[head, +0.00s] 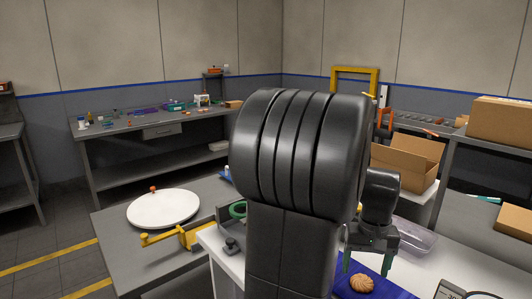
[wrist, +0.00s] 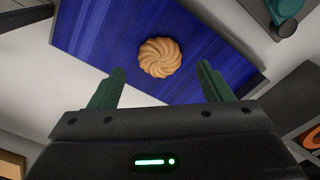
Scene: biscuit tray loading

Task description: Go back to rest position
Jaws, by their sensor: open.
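My gripper (head: 372,250) shows at the lower right of the head view, pointing down above a blue mat. In the wrist view my gripper (wrist: 160,88) has its two green fingers spread apart with nothing between them. A round, swirled, golden biscuit (wrist: 160,57) lies on the blue mat (wrist: 100,40), beyond the fingertips and apart from them. The biscuit (head: 362,283) also shows on the mat (head: 395,292) in the head view, below the gripper. My dark arm hides much of the middle of the head view.
A clear plastic tray (head: 418,238) lies on the white table behind my gripper. An open cardboard box (head: 405,165) stands further back. A white round disc (head: 163,209) and a yellow tool (head: 180,236) are on the left. A closed carton (head: 503,121) sits at the right.

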